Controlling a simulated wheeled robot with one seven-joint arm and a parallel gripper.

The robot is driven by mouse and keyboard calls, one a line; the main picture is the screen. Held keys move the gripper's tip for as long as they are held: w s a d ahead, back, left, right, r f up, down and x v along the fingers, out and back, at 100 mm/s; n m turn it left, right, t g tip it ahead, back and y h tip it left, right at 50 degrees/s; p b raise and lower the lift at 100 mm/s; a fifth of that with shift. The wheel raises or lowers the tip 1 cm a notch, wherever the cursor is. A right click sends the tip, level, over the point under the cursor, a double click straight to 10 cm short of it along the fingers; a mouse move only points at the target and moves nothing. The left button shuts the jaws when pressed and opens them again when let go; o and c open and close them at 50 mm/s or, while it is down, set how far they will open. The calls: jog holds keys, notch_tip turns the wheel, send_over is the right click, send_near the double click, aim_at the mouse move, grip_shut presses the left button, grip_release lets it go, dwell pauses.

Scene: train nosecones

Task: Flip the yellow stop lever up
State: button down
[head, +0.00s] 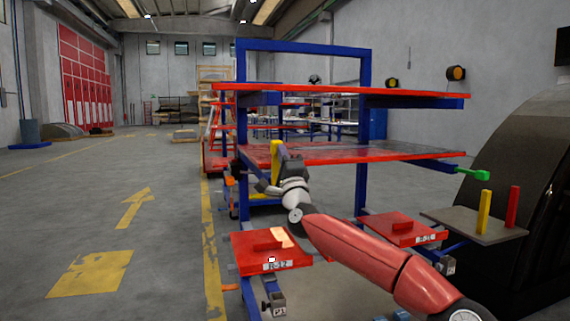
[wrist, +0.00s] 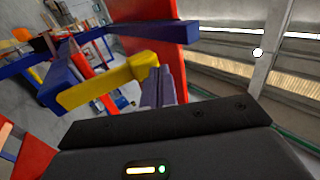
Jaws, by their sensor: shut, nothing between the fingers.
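The yellow stop lever (head: 275,158) stands about upright at the left end of the rack's middle red shelf. In the wrist view the yellow lever (wrist: 95,88) runs as a bar toward my fingers, with its thicker end right beside them. I cannot tell whether it touches them. My gripper (head: 291,160) is at the lever's right side in the head view, partly hidden by my own wrist. In the wrist view my gripper's fingers (wrist: 158,86) are together, with nothing between them.
The blue rack (head: 300,47) has a red upper shelf (head: 340,91) above my gripper and a red middle shelf (head: 390,154) beside it. Red plates (head: 250,260) sit lower down. A grey plate (head: 450,225) with yellow and red posts is at right.

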jog(key=x, duration=0.3)
jog(key=shift+d+r, duration=0.1)
jog(key=shift+r, duration=0.1)
dwell(0.6)
jog(key=shift+s, duration=0.1)
